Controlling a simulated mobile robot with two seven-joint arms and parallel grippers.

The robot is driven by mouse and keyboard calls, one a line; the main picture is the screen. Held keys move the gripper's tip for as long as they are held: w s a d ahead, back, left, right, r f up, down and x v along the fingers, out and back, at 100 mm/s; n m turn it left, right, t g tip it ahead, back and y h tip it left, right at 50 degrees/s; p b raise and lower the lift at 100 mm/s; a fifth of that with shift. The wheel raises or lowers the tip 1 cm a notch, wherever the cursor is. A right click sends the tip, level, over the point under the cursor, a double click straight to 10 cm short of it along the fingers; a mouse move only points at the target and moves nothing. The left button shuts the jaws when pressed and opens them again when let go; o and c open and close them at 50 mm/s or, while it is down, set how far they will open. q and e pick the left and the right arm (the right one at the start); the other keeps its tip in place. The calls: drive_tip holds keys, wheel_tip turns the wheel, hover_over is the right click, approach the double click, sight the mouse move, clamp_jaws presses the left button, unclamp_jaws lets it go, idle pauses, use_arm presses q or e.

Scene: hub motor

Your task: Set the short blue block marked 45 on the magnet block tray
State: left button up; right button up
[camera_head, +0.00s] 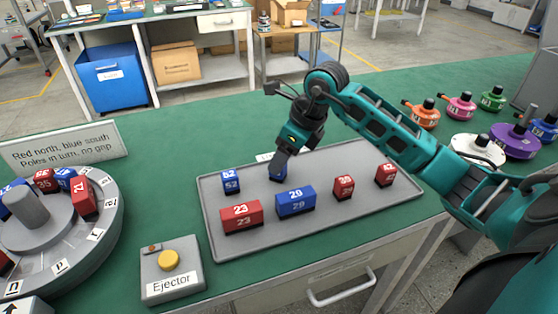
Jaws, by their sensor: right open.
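The grey magnet block tray (240,253) lies on the green bench top. A short blue block (277,175) stands at its back row, at the tips of my right gripper (280,163); its number is hidden or too small to read. My right gripper is open, pointing down, its fingers at the block's top; I cannot tell whether they touch it. Also on the tray are a short blue block marked 52 (231,182), a red block marked 23 (241,217), a longer blue block (296,202) and two short red blocks (343,187) (385,175). My left gripper is not in view.
A round rotor fixture (95,235) with red and blue blocks stands at left, before a sign (64,146). An ejector box (171,268) with a yellow button sits between fixture and tray. Coloured round parts (478,150) stand at back right, beyond my right arm.

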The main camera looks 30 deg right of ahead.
drive_tip(key=v, duration=0.8)
drive_tip(key=shift+r+p, duration=0.3)
drive_tip(key=shift+d, duration=0.1)
